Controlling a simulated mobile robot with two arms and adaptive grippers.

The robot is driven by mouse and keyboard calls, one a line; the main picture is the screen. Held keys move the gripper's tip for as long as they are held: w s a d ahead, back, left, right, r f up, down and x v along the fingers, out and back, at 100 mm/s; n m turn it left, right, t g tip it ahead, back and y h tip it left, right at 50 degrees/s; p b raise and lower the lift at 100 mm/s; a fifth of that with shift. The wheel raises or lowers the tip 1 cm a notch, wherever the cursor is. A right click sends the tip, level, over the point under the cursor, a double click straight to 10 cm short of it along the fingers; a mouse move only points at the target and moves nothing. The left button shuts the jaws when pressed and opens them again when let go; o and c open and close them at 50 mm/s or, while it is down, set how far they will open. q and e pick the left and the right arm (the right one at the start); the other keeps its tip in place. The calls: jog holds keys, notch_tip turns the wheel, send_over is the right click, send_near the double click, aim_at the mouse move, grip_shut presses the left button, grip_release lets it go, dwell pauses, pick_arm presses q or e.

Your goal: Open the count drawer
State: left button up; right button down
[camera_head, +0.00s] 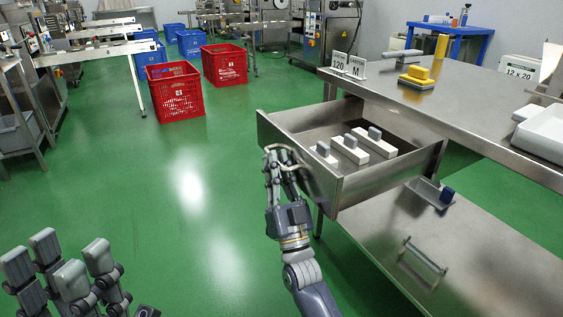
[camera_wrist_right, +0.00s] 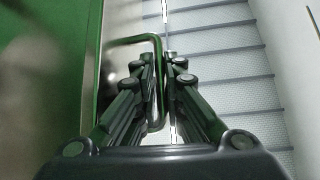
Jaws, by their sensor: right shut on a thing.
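The metal drawer (camera_head: 350,192) under the steel table is pulled out, its inside showing. Three white blocks with grey grips (camera_head: 350,150) sit in it. My right gripper (camera_head: 280,158) is shut on the bar handle (camera_wrist_right: 156,75) at the drawer's front. The right wrist view shows the handle between the two fingers. My left gripper (camera_head: 58,268) is at the lower left of the head view, open and empty, far from the drawer.
The steel table (camera_head: 470,125) bears a yellow block (camera_head: 416,78), number signs (camera_head: 348,65) and a white tray (camera_head: 545,135). A lower shelf (camera_head: 400,235) is below. Red crates (camera_head: 175,92) stand on the green floor. The floor left of the drawer is clear.

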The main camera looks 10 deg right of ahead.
jog(key=c, duration=2)
grip_release()
jog(key=shift+o, duration=0.2)
jog(key=v, duration=1.2)
